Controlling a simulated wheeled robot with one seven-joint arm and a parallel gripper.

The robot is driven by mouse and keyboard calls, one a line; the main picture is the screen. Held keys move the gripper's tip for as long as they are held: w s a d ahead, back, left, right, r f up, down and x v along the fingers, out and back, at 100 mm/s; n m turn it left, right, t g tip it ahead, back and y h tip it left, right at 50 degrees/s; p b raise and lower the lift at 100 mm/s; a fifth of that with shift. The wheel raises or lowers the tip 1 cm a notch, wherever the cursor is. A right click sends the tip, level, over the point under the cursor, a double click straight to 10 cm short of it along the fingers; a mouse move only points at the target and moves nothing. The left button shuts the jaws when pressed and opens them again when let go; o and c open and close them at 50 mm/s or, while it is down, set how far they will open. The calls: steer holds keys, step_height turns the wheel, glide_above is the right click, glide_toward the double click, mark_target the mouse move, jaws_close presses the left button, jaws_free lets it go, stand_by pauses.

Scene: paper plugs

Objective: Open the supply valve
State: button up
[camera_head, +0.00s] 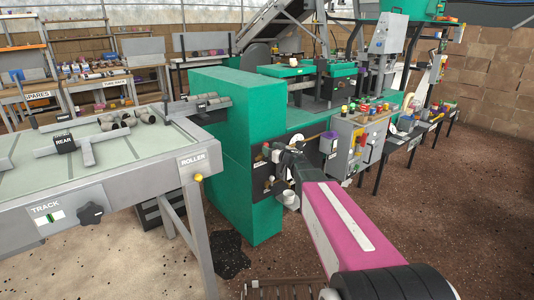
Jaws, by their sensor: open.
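My gripper (279,154) is at the end of my pink arm, close in front of a dark panel (258,180) on the side of the green machine cabinet (236,130). It is open. The panel carries small fittings and white labels too small to read. The gripper and arm cover part of it. No valve handle can be clearly told apart there, and I cannot tell whether the gripper touches any fitting. A pale round part (290,198) shows just below the gripper.
A grey table (110,178) with pale tubes, labelled TRACK and ROLLER, stands at left. A control box (350,150) with coloured buttons is right of the gripper. A dark wet patch (230,255) lies on the floor. Brown floor at right is clear.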

steer(key=shift+x, duration=1.45)
steer(key=c, duration=0.7)
steer(key=shift+o, duration=0.2)
